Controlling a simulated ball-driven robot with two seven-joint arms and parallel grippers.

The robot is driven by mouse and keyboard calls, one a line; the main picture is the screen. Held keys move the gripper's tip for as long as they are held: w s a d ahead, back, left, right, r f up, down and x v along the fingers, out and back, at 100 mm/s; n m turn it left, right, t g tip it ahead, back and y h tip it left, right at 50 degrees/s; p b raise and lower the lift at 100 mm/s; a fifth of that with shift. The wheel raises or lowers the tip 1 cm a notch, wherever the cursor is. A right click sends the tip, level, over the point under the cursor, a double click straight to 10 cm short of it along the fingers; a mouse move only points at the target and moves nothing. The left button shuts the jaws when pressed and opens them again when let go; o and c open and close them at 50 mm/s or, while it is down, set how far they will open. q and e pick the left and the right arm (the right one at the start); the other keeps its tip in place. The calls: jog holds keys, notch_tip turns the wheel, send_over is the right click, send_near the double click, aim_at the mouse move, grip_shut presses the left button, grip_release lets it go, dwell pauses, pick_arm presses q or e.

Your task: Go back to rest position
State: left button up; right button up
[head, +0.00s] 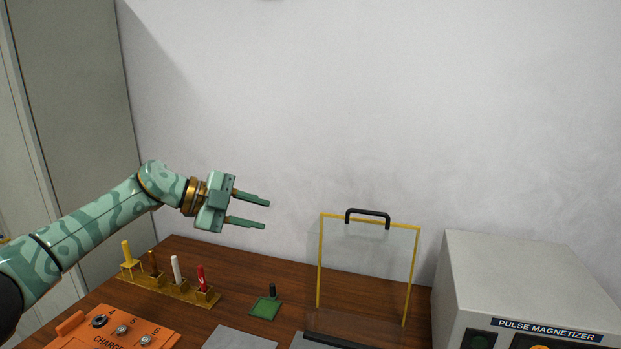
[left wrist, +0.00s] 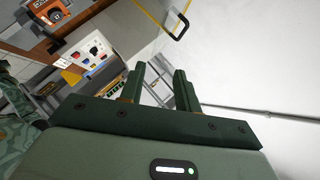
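My left gripper (head: 267,211) is raised above the back of the wooden table, pointing right, in the head view. Its two fingers are apart with nothing between them. The left wrist view also shows the open fingers (left wrist: 159,88), with only background between them. My left arm reaches in from the left edge of the head view. My right gripper is not in either view.
On the table (head: 240,268) stand a brass rack (head: 180,290) with several coloured pegs, a green pad (head: 264,308), an orange box (head: 110,330), a clear yellow-edged shield (head: 365,270) with a black handle, and a grey pulse magnetizer (head: 530,280). Air around the gripper is free.

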pick_arm(q)
jog(key=s+d+f+n+t+h, duration=0.3)
jog(key=s+d+f+n+t, duration=0.35)
jog(key=d+f+t, duration=0.35)
jog(key=s+a+f+n+y, duration=1.2)
jog(key=s+a+f+y, duration=0.1)
jog(key=a+y, duration=0.3)
jog(key=s+a+f+g+y, duration=0.2)
jog(key=s+a+f+g, duration=0.15)
jog(key=s+a, duration=0.45)
jog(key=s+a+f+g+y, duration=0.2)
jog(key=s+a+f+g, duration=0.15)
jog(key=s, duration=0.95)
jog(key=s+d+f+n+g+h, duration=0.1)
jog(key=s+d+f+g, duration=0.1)
jog(key=f, duration=1)
jog(key=s+d+f+g+h, duration=0.1)
jog(key=d+f+h, duration=0.1)
jog(key=f, duration=1)
jog(key=s+f+n+g, duration=0.1)
jog(key=s+f, duration=0.7)
jog(key=s, duration=0.2)
jog(key=s+f+n+g+h, duration=0.1)
jog(key=s+f+n+g, duration=0.1)
jog(key=s+f, duration=0.6)
jog(key=s, duration=0.3)
jog(key=shift+f, duration=0.2)
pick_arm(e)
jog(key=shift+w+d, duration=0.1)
